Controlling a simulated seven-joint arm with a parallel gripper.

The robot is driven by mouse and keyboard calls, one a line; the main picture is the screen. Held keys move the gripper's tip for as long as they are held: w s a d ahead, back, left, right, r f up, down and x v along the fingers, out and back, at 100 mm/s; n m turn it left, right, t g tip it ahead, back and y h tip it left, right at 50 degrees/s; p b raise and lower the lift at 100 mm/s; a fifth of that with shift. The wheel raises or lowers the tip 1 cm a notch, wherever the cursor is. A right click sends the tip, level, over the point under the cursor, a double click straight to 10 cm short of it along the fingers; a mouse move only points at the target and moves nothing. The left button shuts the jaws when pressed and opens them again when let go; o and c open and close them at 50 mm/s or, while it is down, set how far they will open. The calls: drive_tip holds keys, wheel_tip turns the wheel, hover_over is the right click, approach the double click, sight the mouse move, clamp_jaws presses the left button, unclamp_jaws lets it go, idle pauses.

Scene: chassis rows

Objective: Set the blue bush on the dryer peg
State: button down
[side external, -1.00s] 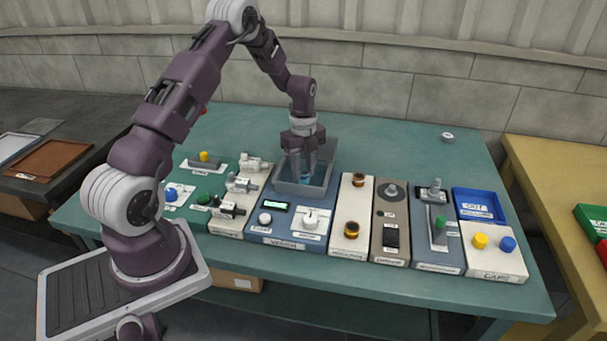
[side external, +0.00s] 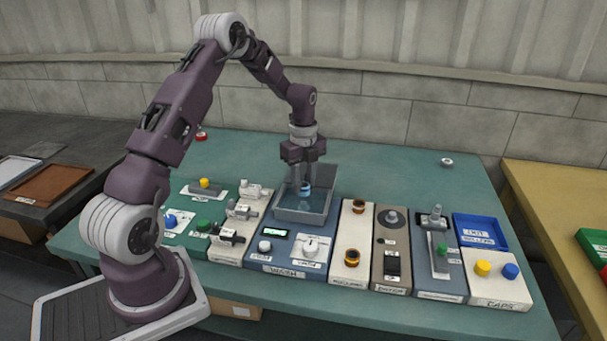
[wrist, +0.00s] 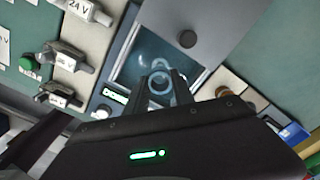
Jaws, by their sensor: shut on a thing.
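The blue bush (side external: 305,189) is a small ring held between the fingertips of my gripper (side external: 304,182), which is shut on it. The bush hangs above the water of the grey wash basin (side external: 331,190). In the wrist view the bush (wrist: 159,91) shows as a pale ring at the tips of my gripper (wrist: 161,80), over the basin. A grey-brown module (side external: 390,264) right of the basin carries a round dark base with a short peg (side external: 392,216), which looks like the dryer peg; its label is hard to read. Nothing sits on that peg.
The wash unit (side external: 284,254) has a lit green display, a white button and a knob. A cream module (side external: 355,212) with two dark, orange-banded rings stands between basin and peg. Further right are a blue-grey module (side external: 440,279), a blue tray (side external: 481,243) and yellow and blue caps.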

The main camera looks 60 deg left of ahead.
sight(303, 196)
drive_tip(key=shift+f, duration=2.35)
drive_tip(key=c, duration=1)
unclamp_jaws()
